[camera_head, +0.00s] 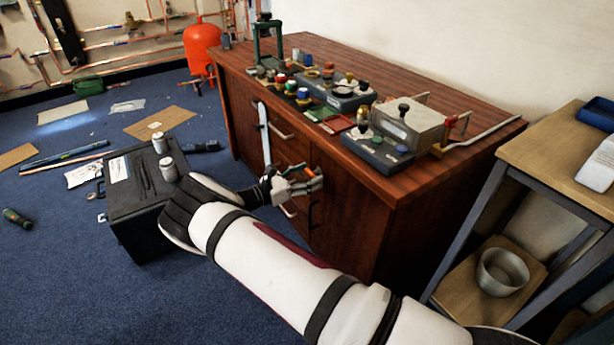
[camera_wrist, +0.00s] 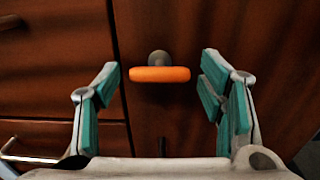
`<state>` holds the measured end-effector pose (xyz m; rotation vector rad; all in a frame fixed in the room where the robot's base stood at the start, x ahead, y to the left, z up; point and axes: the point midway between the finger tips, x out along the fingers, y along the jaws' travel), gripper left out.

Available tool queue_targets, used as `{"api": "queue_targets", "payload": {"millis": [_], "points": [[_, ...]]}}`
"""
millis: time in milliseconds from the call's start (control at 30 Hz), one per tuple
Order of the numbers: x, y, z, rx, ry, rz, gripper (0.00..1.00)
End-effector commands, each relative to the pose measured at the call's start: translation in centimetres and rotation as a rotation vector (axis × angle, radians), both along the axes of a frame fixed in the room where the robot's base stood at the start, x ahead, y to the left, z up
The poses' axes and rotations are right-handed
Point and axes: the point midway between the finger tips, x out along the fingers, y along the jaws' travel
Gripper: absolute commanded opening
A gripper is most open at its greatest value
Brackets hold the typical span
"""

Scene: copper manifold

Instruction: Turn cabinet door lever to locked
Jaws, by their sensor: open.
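The cabinet door lever (camera_wrist: 160,74) is an orange bar on a grey round stem, seen in the wrist view on the dark wood cabinet front. The bar lies horizontal. My gripper (camera_wrist: 162,92) is open, with one teal-padded finger to the left of the lever and one to the right, both apart from it. In the head view my gripper (camera_head: 314,183) is close to the front of the wooden cabinet (camera_head: 350,206). There the lever is mostly hidden by the fingers.
Valves and boxes (camera_head: 385,130) crowd the cabinet top. A black case (camera_head: 140,205) with two small cans stands on the blue carpet at left. A shelf (camera_head: 560,150) stands at right. A metal drawer handle (camera_wrist: 30,157) shows at lower left.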

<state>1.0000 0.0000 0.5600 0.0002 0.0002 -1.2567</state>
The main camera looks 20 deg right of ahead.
Motion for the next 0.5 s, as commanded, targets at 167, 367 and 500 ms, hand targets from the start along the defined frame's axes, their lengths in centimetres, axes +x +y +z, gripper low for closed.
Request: {"api": "queue_targets", "payload": {"millis": [167,367,500], "points": [[-0.01,0.02,0.00,0.000,0.000,0.000,0.45],[-0.02,0.02,0.00,0.000,0.000,0.000,0.15],[-0.03,0.01,-0.02,0.002,-0.005,-0.001,0.15]]}}
